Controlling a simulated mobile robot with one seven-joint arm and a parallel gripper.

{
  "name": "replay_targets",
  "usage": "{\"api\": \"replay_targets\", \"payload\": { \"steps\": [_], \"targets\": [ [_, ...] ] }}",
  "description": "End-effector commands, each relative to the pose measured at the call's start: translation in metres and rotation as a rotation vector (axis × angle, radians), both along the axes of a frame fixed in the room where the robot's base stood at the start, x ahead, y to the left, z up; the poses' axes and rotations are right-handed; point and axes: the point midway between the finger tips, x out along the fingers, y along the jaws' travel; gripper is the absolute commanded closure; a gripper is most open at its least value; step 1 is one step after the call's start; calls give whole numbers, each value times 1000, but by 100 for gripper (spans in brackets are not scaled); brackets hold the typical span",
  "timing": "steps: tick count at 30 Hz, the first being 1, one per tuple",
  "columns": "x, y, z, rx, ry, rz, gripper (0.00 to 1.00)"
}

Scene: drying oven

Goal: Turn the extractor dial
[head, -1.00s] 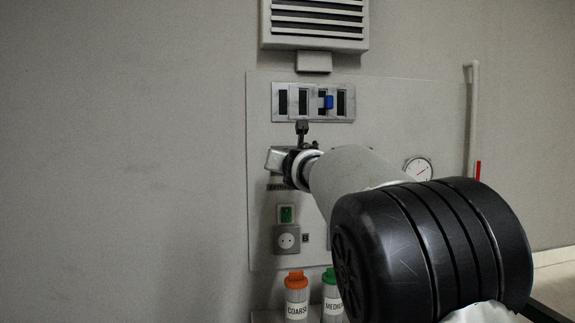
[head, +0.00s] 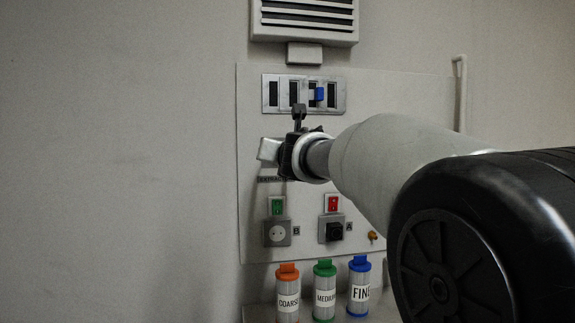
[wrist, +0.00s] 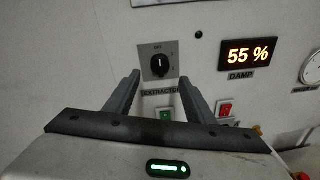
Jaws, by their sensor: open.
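The extractor dial (wrist: 159,65) is a black round knob with a white pointer line on a grey square plate, above the EXTRACTOR label (wrist: 161,92). In the wrist view the pointer stands near upright. My gripper (wrist: 159,82) is open and empty. Its two fingers reach toward the panel, with the dial framed between and just beyond the tips; I see no contact. In the head view my gripper (head: 283,150) is in front of the panel above the EXTRACTOR label, and it hides the dial there.
A panel (head: 250,220) carries a green switch (head: 277,206), a red switch (head: 333,204), sockets and a slider with a blue tab (head: 319,94). Orange (head: 287,300), green (head: 324,298) and blue (head: 359,292) capped canisters stand below. A DAMP display (wrist: 248,54) reads 55 %.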

Motion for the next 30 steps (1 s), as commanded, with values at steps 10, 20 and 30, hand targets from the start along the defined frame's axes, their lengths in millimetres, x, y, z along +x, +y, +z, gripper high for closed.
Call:
{"api": "replay_targets", "payload": {
  "steps": [10,20,30],
  "targets": [
    [-78,-12,6,0,-2,3,50],
    [-102,-15,8,-2,0,1,50],
    [-105,-25,5,51,17,-22,50]
  ]
}}
